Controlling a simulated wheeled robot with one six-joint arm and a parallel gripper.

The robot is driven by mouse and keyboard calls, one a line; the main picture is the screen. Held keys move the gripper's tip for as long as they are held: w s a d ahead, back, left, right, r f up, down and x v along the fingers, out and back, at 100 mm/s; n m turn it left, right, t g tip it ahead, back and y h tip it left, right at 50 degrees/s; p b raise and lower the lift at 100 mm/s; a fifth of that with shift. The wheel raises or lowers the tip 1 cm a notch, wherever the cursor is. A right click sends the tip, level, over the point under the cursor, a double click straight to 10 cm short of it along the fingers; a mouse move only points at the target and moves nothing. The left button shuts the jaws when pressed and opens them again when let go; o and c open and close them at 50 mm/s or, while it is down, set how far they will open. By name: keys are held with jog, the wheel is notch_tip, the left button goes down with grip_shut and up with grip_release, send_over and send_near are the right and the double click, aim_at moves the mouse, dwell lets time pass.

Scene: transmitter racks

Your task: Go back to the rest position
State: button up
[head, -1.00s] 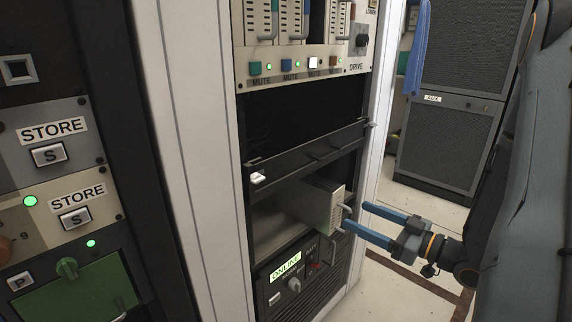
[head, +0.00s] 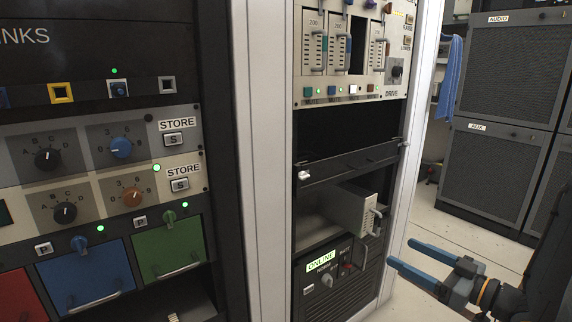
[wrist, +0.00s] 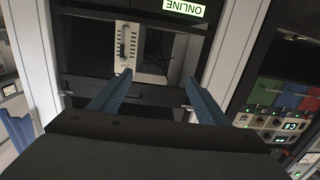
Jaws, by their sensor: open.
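My gripper (head: 411,262) is open and empty, with its two blue fingers apart, at the lower right of the head view. It stands to the right of the rack and clear of it. In the wrist view my gripper (wrist: 155,82) shows its two fingers spread, with nothing between them. The grey module (head: 354,212) with a handle on its front sits in the rack bay above the ONLINE panel (head: 322,262) and sticks out a little. In the wrist view the module (wrist: 127,45) appears upside down beyond the fingers.
A black shelf (head: 350,165) crosses the rack above the module. A DRIVE panel (head: 330,92) is at the top. Left is a rack with STORE buttons (head: 173,139) and coloured drawers (head: 85,275). Dark AUDIO and AUX cabinets (head: 495,165) stand behind at right. Open floor (head: 455,225) lies between.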

jog(key=w+a+m+g+h, duration=0.1)
jog(key=w+a+g+h, duration=0.45)
jog(key=a+h, duration=0.35)
jog(key=s+a+r+m+g, duration=0.1)
jog(key=s+a+r+g, duration=0.15)
jog(key=s+a, duration=0.45)
jog(key=s+a+r+g+h, duration=0.1)
jog(key=s+a+g, duration=0.2)
jog(key=s, duration=0.8)
jog(key=s+a+r+m+g, duration=0.1)
jog(key=s+a+r+g, duration=0.15)
jog(key=s+a, duration=0.45)
jog(key=s+d+r+m+p, duration=0.3)
jog(key=d+r+m+p, duration=0.2)
jog(key=d+r+p, duration=1)
jog(key=r+p, duration=0.1)
jog(key=p, duration=0.7)
jog(key=shift+s+d+h, duration=0.15)
jog(key=shift+d+h, duration=0.1)
jog(key=shift+h, duration=0.15)
